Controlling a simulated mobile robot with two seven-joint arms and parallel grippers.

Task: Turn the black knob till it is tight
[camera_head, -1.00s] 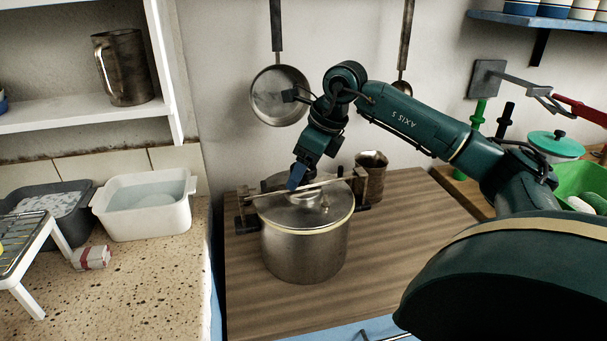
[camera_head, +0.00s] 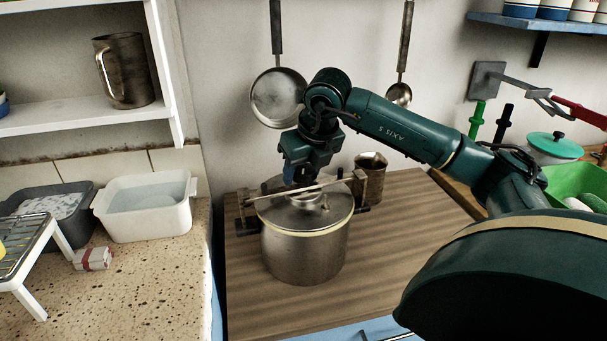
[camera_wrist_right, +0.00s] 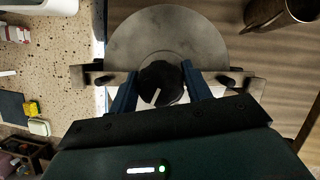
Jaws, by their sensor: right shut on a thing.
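A steel pot (camera_head: 305,258) with a shiny lid (camera_head: 327,212) stands on the wooden top. A metal bar (camera_head: 310,190) crosses over the lid between side brackets. In the right wrist view the round black knob (camera_wrist_right: 163,88) sits over the middle of the bar (camera_wrist_right: 100,78). A white line on the knob points down and slightly left. My right gripper (camera_wrist_right: 160,72) has its two blue fingers on either side of the knob, shut on it. In the head view the gripper (camera_head: 292,174) is above the lid and hides the knob. My left gripper is in neither view.
A steel jug (camera_head: 371,178) stands close behind the pot on the right. A white basin (camera_head: 150,222) stands on the stone counter at left. The wooden top in front of the pot is clear.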

